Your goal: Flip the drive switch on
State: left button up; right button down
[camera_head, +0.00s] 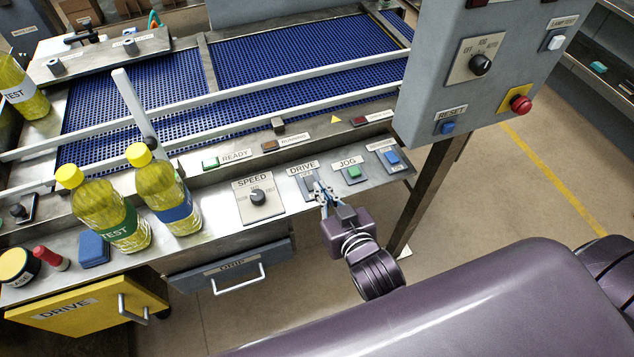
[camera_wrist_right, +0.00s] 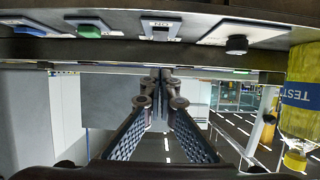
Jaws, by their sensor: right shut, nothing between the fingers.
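The drive switch (camera_head: 308,181) sits on a small grey plate under a DRIVE label on the conveyor's front ledge, between the speed knob and the green jog button. In the right wrist view the drive switch (camera_wrist_right: 160,29) shows as a dark rocker on a light plate, near the top centre. My right gripper (camera_head: 319,189) is at the switch plate's right edge, its fingers partly covering the plate. In the right wrist view my gripper (camera_wrist_right: 165,82) is shut and empty, with its tips below the ledge's edge in the picture. Contact and the switch's position cannot be told. My left gripper is out of view.
The speed knob (camera_head: 258,197) is left of the switch; the green jog button (camera_head: 353,172) and a blue button (camera_head: 392,158) are right. Yellow bottles (camera_head: 110,212) stand further left. A grey control box (camera_head: 480,100) on a post (camera_head: 425,195) is at right.

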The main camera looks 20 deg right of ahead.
jog(key=s, duration=0.2)
jog(key=s+b, duration=0.1)
jog(key=s, duration=0.3)
jog(key=shift+d+r+b, duration=0.15)
jog(key=shift+r+b, duration=0.2)
jog(key=s+a+f+n+g+y+b, duration=0.1)
jog(key=s+f+g+b, duration=0.2)
jog(key=f, duration=1.5)
jog(key=s+a+f+n+g, duration=0.1)
jog(key=s+a+f+g, duration=0.35)
jog(key=f, duration=1.25)
jog(key=s+d+f+g+b, duration=0.1)
jog(key=s+d+f, duration=0.3)
jog(key=s+f, duration=0.3)
jog(key=s+d+f+g+h+b, duration=0.1)
jog(key=s+d+f, duration=0.3)
jog(key=s+f, duration=0.4)
jog(key=s+d+f+g+b, duration=0.1)
jog(key=s+d+f+g, duration=0.2)
jog(key=s+d+f, duration=0.2)
jog(key=s+f, duration=0.3)
jog(key=s, duration=0.1)
jog(key=shift+s, duration=0.3)
